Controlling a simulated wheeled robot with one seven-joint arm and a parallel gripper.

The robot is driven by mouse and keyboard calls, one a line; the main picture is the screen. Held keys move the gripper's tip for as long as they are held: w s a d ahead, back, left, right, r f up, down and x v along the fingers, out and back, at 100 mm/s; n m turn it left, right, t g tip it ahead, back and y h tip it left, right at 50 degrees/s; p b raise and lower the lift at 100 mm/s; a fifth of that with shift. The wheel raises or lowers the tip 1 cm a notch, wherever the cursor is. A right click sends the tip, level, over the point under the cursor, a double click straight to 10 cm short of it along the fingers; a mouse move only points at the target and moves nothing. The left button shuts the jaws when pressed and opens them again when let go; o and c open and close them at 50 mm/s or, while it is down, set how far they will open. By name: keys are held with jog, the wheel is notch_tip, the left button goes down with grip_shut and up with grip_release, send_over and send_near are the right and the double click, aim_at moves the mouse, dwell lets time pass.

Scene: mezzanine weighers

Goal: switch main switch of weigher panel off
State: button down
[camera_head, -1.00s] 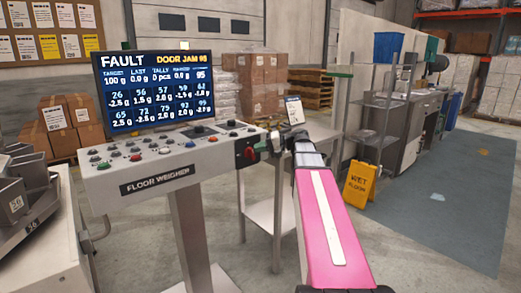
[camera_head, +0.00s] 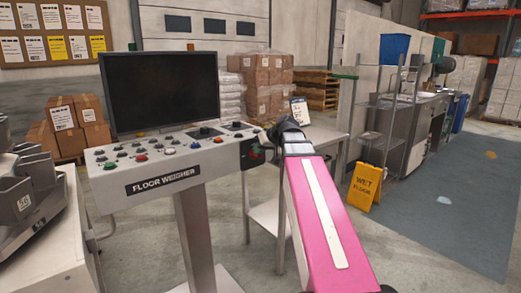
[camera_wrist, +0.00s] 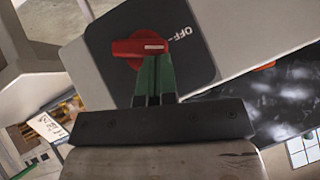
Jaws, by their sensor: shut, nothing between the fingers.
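The weigher panel (camera_head: 163,188) is a light console labelled FLOOR WEIGHER, with a dark, blank screen (camera_head: 160,92) above it. Its main switch is a red rotary knob (camera_wrist: 138,49) on a dark plate (camera_wrist: 185,38) at the panel's right end. In the wrist view the white bar on the knob points towards the OFF mark. My gripper (camera_wrist: 154,72) is shut, with its green fingertips at the knob's lower edge and nothing visible between them. I cannot tell whether they touch the knob. In the head view my arm covers part of this area.
Several buttons (camera_head: 141,157) cover the panel top close to the switch. A steel table (camera_head: 265,212) stands behind my arm. A yellow wet floor sign (camera_head: 364,186) and a wire shelf (camera_head: 390,120) stand to the right. Open floor (camera_head: 450,215) lies beyond them.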

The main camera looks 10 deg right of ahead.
jog(key=shift+s+a+f+n+h, duration=0.15)
jog(key=shift+a+n+h, duration=0.15)
jog(key=shift+h, duration=0.1)
jog(key=shift+s+a+f, duration=0.15)
jog(key=shift+a, duration=0.15)
dwell(0.4)
dwell(0.3)
jog(key=shift+r, duration=0.5)
jog(key=a+r+v, duration=0.1)
jog(key=v, duration=1.1)
jog(key=shift+w+a+r, duration=0.2)
jog(key=shift+a+r, duration=0.15)
